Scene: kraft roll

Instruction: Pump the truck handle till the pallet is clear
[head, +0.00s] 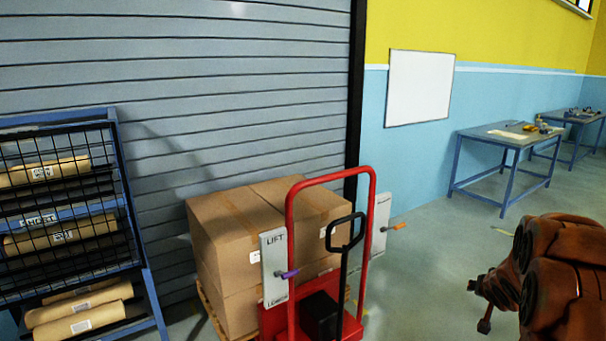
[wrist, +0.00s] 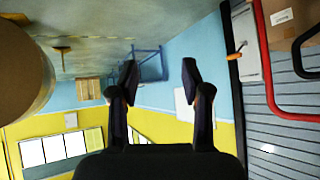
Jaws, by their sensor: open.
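The red truck (head: 371,235) stands in front of the roller shutter, with a black looped handle (head: 342,272) upright in its frame. My gripper (wrist: 160,80) is open and empty, apart from the truck. The orange lever (wrist: 237,50) and red frame (wrist: 269,80) show right in the wrist view.
A blue rack (head: 135,220) with kraft rolls (head: 80,307) stands at the left. Blue workbenches (head: 505,140) with tools stand back right. A whiteboard (head: 419,87) hangs on the wall. Open floor (head: 435,240) lies between the truck and my arm.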

